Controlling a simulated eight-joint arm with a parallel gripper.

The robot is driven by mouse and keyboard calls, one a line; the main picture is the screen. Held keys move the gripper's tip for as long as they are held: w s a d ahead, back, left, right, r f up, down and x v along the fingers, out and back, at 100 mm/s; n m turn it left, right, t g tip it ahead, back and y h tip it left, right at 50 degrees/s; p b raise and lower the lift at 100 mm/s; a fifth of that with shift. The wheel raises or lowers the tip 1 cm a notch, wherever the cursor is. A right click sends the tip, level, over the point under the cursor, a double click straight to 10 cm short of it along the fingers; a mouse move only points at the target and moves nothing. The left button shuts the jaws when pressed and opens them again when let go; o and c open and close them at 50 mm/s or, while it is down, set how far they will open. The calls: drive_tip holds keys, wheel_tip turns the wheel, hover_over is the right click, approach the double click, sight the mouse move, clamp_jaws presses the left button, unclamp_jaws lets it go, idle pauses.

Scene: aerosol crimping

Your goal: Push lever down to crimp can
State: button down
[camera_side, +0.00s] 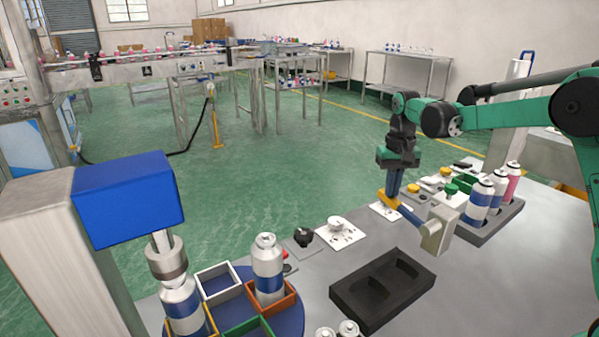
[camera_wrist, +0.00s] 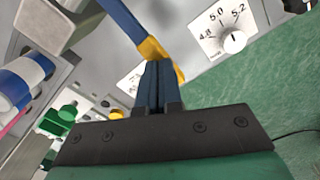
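The lever is a blue bar (camera_side: 410,216) with a yellow end (camera_side: 387,198), joined to a pale block (camera_side: 437,228). The bar (camera_wrist: 124,20) and yellow end (camera_wrist: 154,49) also show in the wrist view. My gripper (camera_side: 392,193) points down with its dark blue fingers together, tips at the yellow end. The fingers (camera_wrist: 158,64) partly cover that end; I cannot tell whether they touch it. A blue-and-white can (camera_side: 183,307) stands under the crimping head (camera_side: 167,262) at the left; its base is partly hidden.
A turntable (camera_side: 290,322) with coloured square frames holds another can (camera_side: 267,270). A black tray (camera_side: 345,298) with empty recesses lies mid-table. A dial plate (camera_side: 339,234) and black knob (camera_side: 303,237) sit along the far edge. Cans (camera_side: 478,203) fill a rack at the right.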

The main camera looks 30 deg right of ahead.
sight(391, 200)
drive_tip(key=shift+f, duration=1.75)
drive_tip(key=shift+r, duration=0.1)
idle(0.3)
wheel_tip(391, 200, up, 15)
idle(1.4)
drive_tip(key=s+a+f+n+t, duration=0.6)
drive_tip(key=s+a+f+t, duration=0.1)
drive_tip(key=s+a, duration=0.5)
drive_tip(key=shift+a+f, duration=0.55)
drive_tip(key=shift+a, duration=0.2)
